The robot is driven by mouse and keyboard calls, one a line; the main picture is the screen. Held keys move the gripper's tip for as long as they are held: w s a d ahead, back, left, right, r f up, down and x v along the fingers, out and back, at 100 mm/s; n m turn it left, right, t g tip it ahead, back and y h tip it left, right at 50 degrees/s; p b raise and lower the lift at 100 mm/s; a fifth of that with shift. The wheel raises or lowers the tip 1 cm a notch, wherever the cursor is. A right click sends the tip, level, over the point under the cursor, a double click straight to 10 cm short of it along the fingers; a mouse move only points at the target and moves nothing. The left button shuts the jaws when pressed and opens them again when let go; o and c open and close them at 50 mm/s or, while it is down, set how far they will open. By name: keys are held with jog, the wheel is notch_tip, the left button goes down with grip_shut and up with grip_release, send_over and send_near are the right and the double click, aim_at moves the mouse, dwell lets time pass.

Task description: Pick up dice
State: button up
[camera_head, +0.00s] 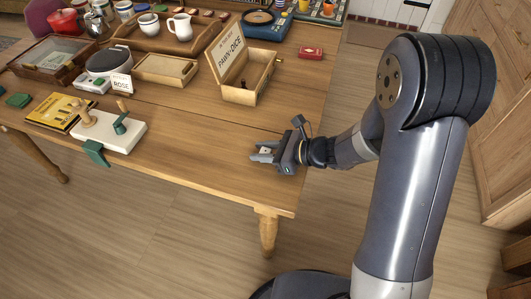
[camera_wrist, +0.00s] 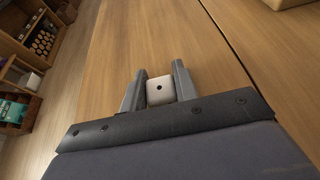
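A small pale die (camera_wrist: 160,88) with one dark dot facing the camera sits between the two fingers of my gripper (camera_wrist: 159,84) in the wrist view. The fingers lie close against its left and right sides, with no clear gap. In the camera_head view my gripper (camera_head: 264,152) is over the front right part of the wooden table (camera_head: 210,165), and the die (camera_head: 265,150) shows as a small pale spot between the fingers. I cannot tell whether the die touches the table or is just above it.
An open wooden box (camera_head: 240,94) with a "Pawn-Dice" lid stands behind my gripper. A white board (camera_head: 108,132) with pegs and a yellow book (camera_head: 60,113) lie to the left. The tabletop around my gripper is clear.

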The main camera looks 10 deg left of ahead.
jog(key=c, duration=0.5)
jog(key=shift+r, duration=0.1)
